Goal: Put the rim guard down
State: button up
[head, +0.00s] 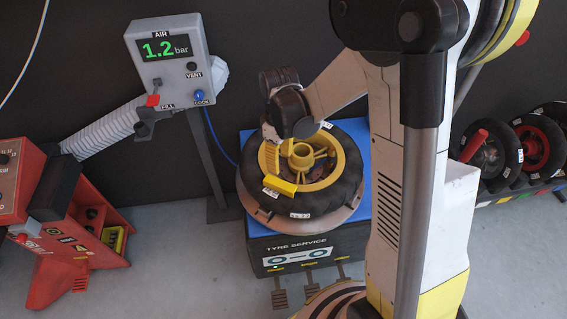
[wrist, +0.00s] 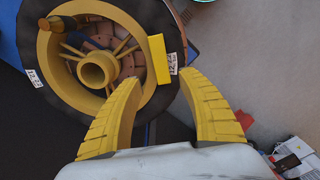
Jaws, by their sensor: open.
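The rim guard, which I take to be the small yellow block (head: 279,185), sits at the near edge of the wheel's yellow rim (head: 352,160), beside the black tyre (head: 330,197). In the wrist view the yellow block (wrist: 159,59) lies across the rim edge, just beyond my fingertips. My gripper (wrist: 164,82) is open, its two yellow ribbed fingers apart with nothing held between them. In the head view my gripper (head: 269,150) is over the left part of the wheel and partly hidden by my wrist.
The wheel lies flat on the blue-topped tyre service machine (head: 290,252). An orange-yellow piece (wrist: 58,23) lies across the rim's far side. An air panel (head: 172,62) reads 1.2 bar. A red machine (head: 75,235) stands left; wheels stand on a rack at right.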

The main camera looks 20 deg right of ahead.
jog(key=s+r+m+t, duration=0.7)
jog(key=s+r+m, duration=0.1)
jog(key=s+r, duration=0.7)
jog(key=shift+r, duration=1.15)
